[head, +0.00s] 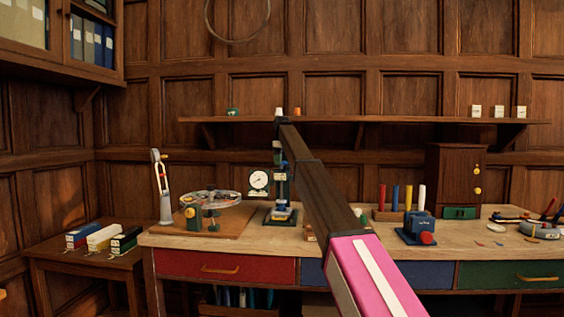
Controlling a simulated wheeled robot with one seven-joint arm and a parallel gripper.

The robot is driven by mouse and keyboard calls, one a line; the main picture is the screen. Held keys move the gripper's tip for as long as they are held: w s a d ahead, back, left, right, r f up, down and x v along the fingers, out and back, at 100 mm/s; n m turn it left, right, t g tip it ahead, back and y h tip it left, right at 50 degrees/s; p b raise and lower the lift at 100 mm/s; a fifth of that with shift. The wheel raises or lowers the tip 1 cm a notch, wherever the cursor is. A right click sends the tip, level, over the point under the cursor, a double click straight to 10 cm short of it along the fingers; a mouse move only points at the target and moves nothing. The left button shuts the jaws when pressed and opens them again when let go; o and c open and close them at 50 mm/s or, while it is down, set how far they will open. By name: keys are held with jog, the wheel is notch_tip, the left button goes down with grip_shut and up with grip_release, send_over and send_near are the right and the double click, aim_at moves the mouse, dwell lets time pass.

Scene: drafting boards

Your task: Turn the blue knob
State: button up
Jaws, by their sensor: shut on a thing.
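The gauge stand (281,190) is a small upright device with blue and green parts and a round white dial (259,181) at its left. It stands on the wooden bench, left of the middle. My arm reaches up and away over the bench, and its far end comes down onto the top of this stand. My gripper (279,160) is there, small and dark against the stand. It is shut on the blue knob, which is mostly hidden between the fingers. The exact contact and the knob's angle are too small to tell.
A round glass-topped device (212,199) on a wooden board stands to the left. To the right are upright coloured rods (395,198), a blue machine with a red knob (426,238) and a wooden cabinet (455,180). A shelf (400,121) runs above. My arm hides part of the bench.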

dwell(0.4)
jog(key=o, duration=0.9)
jog(key=shift+o, duration=0.2)
